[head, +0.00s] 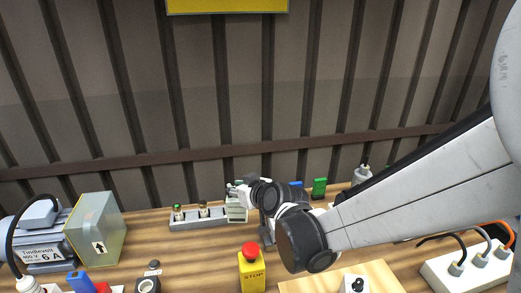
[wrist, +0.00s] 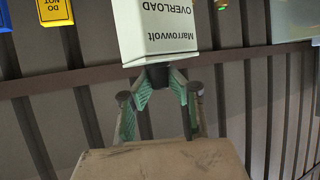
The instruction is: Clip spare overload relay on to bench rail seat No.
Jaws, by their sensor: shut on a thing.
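The overload relay (wrist: 160,30) is a cream box lettered "Marrowvolt OVERLOAD", upside down at the top of the wrist view. My gripper (wrist: 160,88) has its green-padded fingers closed around a dark part at the relay's near end. In the head view a pale box, apparently the relay (head: 237,212), is below my gripper (head: 238,190), at the right end of a grey rail strip (head: 190,225). The strip carries small posts with green and pale tops. I cannot tell whether the relay touches the strip or hangs above it; its underside is hidden.
A yellow stop box (head: 252,270) with a red button stands in front. A motor (head: 40,245) and a greenish box (head: 98,230) stand left. A white socket strip (head: 470,268) lies right.

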